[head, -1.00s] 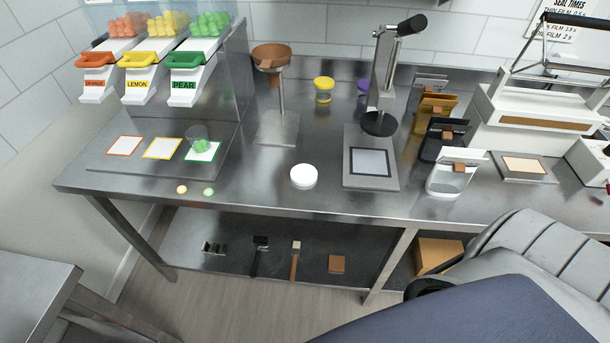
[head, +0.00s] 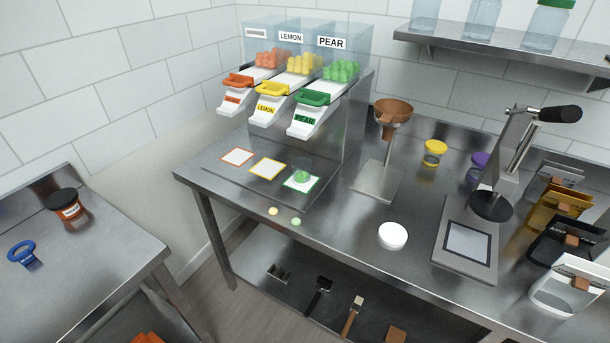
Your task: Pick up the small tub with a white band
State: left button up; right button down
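Several small tubs are in view, and I cannot tell for sure which has a white band. A dark-lidded tub (head: 66,205) with an orange-red body and a pale marking stands on the left table. A yellow-lidded tub (head: 434,153) and a purple-lidded tub (head: 480,166), partly hidden by the press, stand at the back of the main bench. A clear cup with green gummies (head: 301,176) sits on the green-edged pad. A round white item (head: 392,236) sits near the bench's front. Neither gripper is in view.
A blue ring-shaped tool (head: 23,253) lies on the left table (head: 110,265). A gap of floor separates it from the main bench. The bench holds gummy dispensers (head: 305,114), a brown funnel stand (head: 392,115), a lever press (head: 510,160) and several pouches (head: 565,237).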

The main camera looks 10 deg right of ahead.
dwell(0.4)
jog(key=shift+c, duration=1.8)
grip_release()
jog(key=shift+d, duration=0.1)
